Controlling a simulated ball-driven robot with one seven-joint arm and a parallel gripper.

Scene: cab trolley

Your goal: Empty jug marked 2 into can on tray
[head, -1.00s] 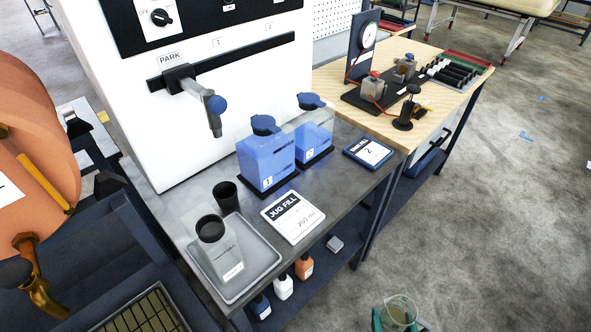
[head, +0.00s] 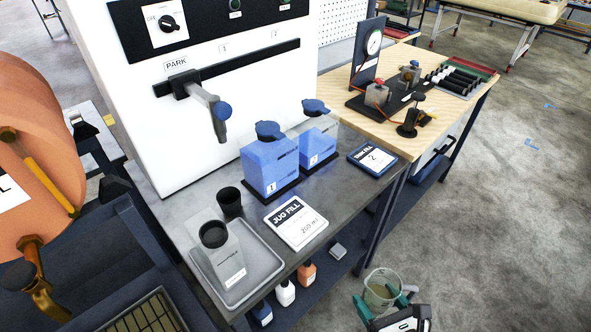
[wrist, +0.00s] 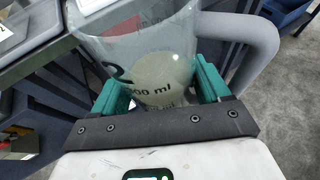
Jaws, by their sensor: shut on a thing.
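My gripper (head: 386,300) has green fingers and is shut on a clear jug (head: 380,283) at the bottom of the head view. The wrist view shows the jug (wrist: 150,50) close up, with a black 2, part of an "ml" mark, a grey handle at right and pale yellowish liquid low inside. It looks about upright. The can (head: 225,262) is a clear, pale, squared container with a black round mouth and a label. It stands on the grey tray (head: 271,268) at the bench's front left. The jug is right of the tray, apart from it, beyond the bench's front edge.
A black cup (head: 229,201) stands behind the can. Blue containers 1 (head: 265,165) and 2 (head: 318,142) stand farther back. A JUG FILL card (head: 296,222) lies right of the tray. A tap arm (head: 205,100) projects from the white cabinet (head: 165,140). Small bottles sit below.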

